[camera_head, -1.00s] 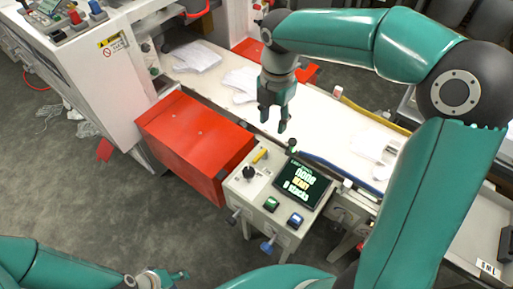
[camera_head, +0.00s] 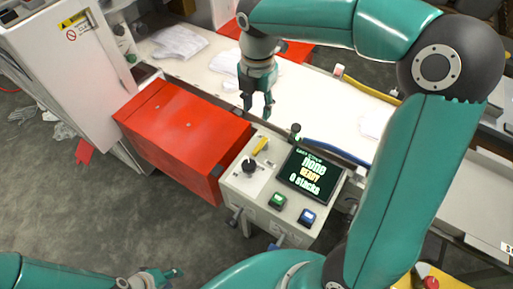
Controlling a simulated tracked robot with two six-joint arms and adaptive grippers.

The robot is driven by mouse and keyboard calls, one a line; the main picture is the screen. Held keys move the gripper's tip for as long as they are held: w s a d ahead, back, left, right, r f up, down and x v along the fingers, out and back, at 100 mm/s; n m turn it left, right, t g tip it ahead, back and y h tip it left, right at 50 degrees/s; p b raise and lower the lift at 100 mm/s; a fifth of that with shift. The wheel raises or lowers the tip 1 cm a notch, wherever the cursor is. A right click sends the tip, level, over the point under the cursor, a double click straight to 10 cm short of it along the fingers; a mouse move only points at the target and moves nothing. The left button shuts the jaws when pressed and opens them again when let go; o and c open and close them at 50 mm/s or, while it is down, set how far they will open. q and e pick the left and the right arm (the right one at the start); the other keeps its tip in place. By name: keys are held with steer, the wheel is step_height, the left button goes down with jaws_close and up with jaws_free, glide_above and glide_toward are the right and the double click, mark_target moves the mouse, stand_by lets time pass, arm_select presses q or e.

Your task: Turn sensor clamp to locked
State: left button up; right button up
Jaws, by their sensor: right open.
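A light grey control box (camera_head: 240,189) stands in the middle. I cannot tell which part is the sensor clamp. My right gripper (camera_head: 257,112) points down, open and empty, above the area behind the yellow lever. My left gripper (camera_head: 157,280) is low at the bottom left, away from the box; its jaws are unclear.
A red box (camera_head: 180,135) sits directly left of the control box. A white table (camera_head: 305,105) with crumpled white sheets (camera_head: 180,42) runs behind. A white cabinet (camera_head: 70,75) stands at the left. Grey floor is open at lower left.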

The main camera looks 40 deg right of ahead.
mark_target(258, 148)
step_height(258, 148, down, 17)
steer(key=shift+s+d+r, duration=0.1)
steer(key=shift+r, duration=0.05)
stand_by(0.4)
